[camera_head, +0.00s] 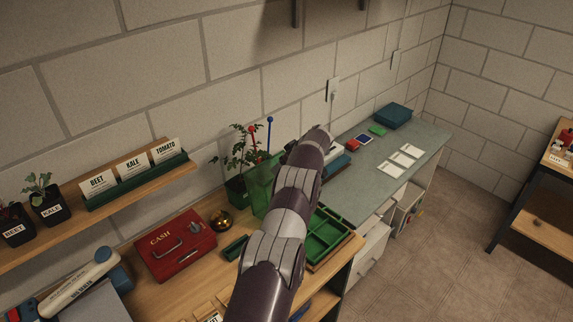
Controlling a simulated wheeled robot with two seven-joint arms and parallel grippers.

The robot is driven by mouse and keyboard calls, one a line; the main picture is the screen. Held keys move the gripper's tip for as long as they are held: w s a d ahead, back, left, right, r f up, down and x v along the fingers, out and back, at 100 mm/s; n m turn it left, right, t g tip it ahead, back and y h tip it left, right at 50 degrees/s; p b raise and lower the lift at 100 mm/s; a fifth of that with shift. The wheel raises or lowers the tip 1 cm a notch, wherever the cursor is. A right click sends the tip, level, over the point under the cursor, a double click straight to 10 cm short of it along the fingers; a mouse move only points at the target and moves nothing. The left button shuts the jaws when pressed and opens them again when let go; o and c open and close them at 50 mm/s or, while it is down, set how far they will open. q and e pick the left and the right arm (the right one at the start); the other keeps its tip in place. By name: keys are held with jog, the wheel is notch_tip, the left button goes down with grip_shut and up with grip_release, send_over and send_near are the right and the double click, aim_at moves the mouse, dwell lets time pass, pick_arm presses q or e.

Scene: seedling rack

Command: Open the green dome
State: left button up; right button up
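The green dome (259,184) is a see-through green cover on the wooden bench, left of my arm. It stands up steeply at the back left of a green seedling tray (327,238). My arm crosses in front of it, so its right side and how it joins the tray are hidden. The tray's divided cells show uncovered right of the arm. One arm of mine rises from the bottom middle and reaches away over the bench. No gripper fingers can be made out in this view.
A grey counter (392,165) with cards and a teal box (393,116) lies beyond. Floor at right is clear.

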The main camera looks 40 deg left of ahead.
pick_arm(q)
jog(key=o, duration=0.3)
jog(key=b+v, duration=0.4)
jog(key=v, duration=0.8)
jog(key=shift+d+r+b, duration=0.15)
jog(key=shift+r+b, duration=0.15)
jog(key=shift+r, duration=0.05)
